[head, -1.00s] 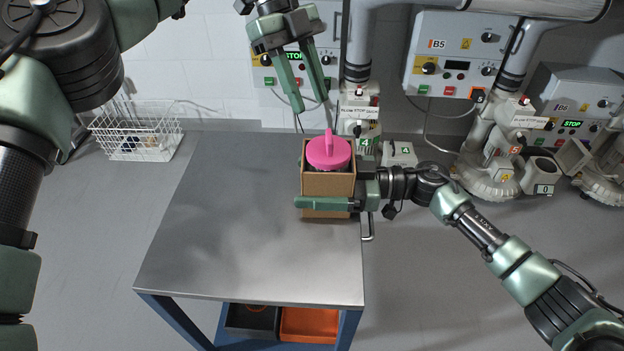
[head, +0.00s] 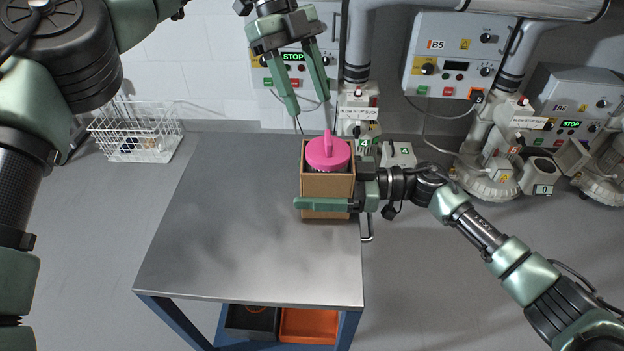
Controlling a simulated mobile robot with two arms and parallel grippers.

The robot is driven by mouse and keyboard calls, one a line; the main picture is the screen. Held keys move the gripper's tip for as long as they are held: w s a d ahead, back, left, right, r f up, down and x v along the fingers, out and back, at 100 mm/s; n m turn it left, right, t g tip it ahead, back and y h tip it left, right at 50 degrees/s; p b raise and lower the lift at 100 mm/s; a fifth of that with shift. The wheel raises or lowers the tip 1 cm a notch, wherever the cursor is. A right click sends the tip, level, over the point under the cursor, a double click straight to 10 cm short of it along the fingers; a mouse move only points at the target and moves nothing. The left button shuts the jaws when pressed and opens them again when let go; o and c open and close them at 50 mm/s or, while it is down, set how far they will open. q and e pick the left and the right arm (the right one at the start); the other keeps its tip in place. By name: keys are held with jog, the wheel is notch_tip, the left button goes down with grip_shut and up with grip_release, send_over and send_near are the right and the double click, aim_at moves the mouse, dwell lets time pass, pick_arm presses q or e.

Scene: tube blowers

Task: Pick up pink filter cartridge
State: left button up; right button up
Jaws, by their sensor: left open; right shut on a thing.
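The pink filter cartridge (head: 325,154) has a round lid with an upright handle. It sits in an open cardboard box (head: 327,186) at the right side of the metal table, with its lower part hidden by the box. My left gripper (head: 308,108) is open and empty. It points down above and a little to the left of the cartridge, apart from it. My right gripper (head: 330,204) is shut on the cardboard box from the right side, one green finger lying across the front. Its other finger is hidden.
The metal table (head: 240,240) is clear to the left of the box. A white wire basket (head: 137,135) stands at the far left. Wall control boxes (head: 455,55) and white blower pipes (head: 360,50) stand behind and to the right. An orange bin (head: 309,324) is on the shelf below.

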aim_at(329, 136)
pick_arm(q)
jog(key=o, duration=0.5)
jog(key=shift+s+d+m, duration=0.1)
jog(key=shift+m, duration=0.2)
jog(key=o, duration=0.4)
jog(key=shift+s+d+m+y, duration=0.15)
jog(key=shift+m+y, duration=0.15)
jog(key=shift+m, duration=0.3)
jog(key=shift+c, duration=0.2)
jog(key=m, duration=0.3)
jog(key=s+m, duration=0.1)
jog(key=m, duration=0.1)
jog(key=shift+d+r+t+y, duration=0.3)
jog(key=shift+d+y, duration=0.05)
jog(key=shift+y, duration=0.05)
notch_tip(329, 136, up, 4)
jog(key=s+d+m+t+y, duration=0.2)
jog(key=d+m+t+y, duration=0.15)
jog(key=m, duration=1.55)
jog(key=shift+h, duration=0.35)
jog(key=f, duration=0.6)
jog(key=shift+a, duration=0.35)
jog(key=shift+s+f, duration=0.15)
jog(key=shift+f, duration=1.25)
jog(key=shift+s+f, duration=0.1)
jog(key=shift+f, duration=1.3)
